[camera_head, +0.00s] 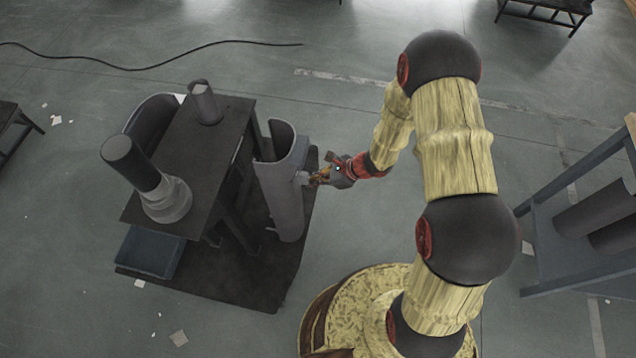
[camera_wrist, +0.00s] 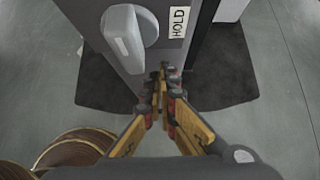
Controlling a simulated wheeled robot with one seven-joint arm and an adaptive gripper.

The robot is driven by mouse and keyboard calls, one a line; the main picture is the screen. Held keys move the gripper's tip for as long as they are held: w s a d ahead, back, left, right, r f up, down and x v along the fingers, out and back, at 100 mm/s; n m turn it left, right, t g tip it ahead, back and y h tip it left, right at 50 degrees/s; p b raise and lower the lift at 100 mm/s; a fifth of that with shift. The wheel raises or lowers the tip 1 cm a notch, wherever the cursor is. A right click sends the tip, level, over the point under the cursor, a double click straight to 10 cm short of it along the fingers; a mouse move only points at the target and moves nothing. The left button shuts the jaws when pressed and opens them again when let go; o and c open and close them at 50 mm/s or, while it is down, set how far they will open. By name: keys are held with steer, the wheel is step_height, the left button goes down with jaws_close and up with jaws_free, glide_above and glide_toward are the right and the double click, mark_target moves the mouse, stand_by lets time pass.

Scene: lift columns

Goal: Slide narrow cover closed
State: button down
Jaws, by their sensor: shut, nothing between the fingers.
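A tall grey curved shell (camera_head: 280,195) with an open top stands on a dark mat beside the dark table; I cannot tell for certain that it is the narrow cover. My gripper (camera_head: 318,179) is at the right side of the shell. In the wrist view my gripper (camera_wrist: 160,85) is shut and empty, its fingertips just below the grey face. Whether they touch it is unclear.
The dark table (camera_head: 205,145) carries a short cylinder and a tall black-topped one. A blue-grey bin (camera_head: 150,252) sits by its front. A rack with dark cylinders (camera_head: 590,225) stands at the right. The floor between is mostly clear.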

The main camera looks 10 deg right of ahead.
steer(key=shift+a, duration=0.1)
steer(key=w+a+b, duration=0.1)
steer(key=w+a, duration=0.2)
steer(key=a, duration=0.4)
steer(key=shift+a, duration=0.3)
steer(key=shift+r, duration=0.1)
steer(key=shift+d, duration=0.1)
